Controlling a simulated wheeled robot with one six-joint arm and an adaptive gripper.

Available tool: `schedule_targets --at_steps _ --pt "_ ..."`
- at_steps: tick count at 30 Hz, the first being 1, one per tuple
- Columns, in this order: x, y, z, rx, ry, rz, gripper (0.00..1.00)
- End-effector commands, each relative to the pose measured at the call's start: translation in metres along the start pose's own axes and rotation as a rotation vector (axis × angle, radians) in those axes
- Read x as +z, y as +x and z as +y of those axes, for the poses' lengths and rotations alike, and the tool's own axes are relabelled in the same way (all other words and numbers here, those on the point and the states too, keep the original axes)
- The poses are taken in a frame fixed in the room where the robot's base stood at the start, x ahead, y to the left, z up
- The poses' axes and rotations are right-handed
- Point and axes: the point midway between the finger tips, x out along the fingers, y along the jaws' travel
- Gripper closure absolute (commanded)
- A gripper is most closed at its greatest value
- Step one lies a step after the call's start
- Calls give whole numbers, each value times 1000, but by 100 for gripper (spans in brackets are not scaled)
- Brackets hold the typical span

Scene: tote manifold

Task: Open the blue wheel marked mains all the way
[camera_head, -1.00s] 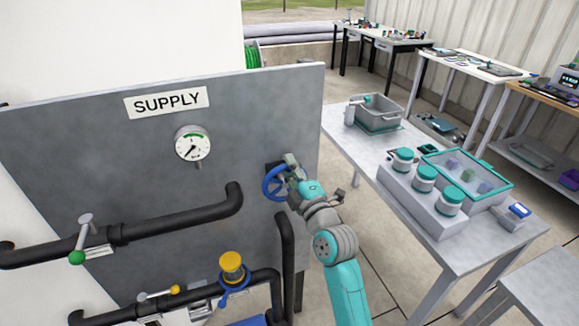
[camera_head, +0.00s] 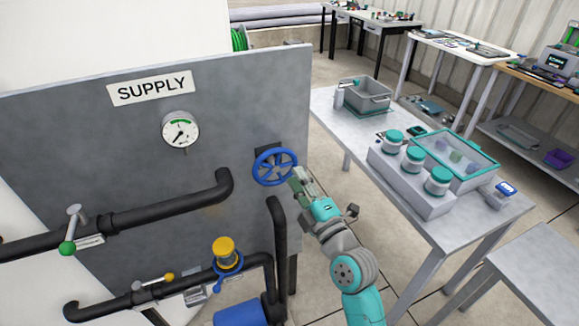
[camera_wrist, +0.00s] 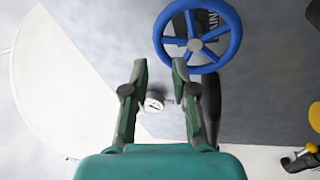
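The blue wheel (camera_head: 275,167) is mounted on the grey panel, near its right edge. It has a round rim and several spokes, and shows whole. In the wrist view the blue wheel (camera_wrist: 195,45) is at the top, right of centre. A dark plate behind it carries partly hidden lettering. My gripper (camera_head: 301,181) is just right of and below the wheel in the head view, apart from the rim. In the wrist view my gripper (camera_wrist: 160,68) has its two fingers apart with nothing between them. The right fingertip appears close to the lower rim; contact cannot be told.
The panel carries a SUPPLY sign (camera_head: 150,88), a gauge (camera_head: 180,132), black pipes (camera_head: 165,211), a green-knobbed lever (camera_head: 69,247) and a yellow-topped valve (camera_head: 224,248). A table (camera_head: 335,112) with a grey bin (camera_head: 367,97) and several teal-lidded jars stands right of my arm.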

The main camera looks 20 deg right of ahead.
Motion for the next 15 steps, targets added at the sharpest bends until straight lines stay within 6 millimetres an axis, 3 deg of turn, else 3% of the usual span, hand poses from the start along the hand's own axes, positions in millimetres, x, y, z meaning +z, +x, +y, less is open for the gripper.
schedule_targets --at_steps 6,15 --pt "0 -17 0 -1 -1 -1 73" --pt "0 -20 0 0 -1 0 73"
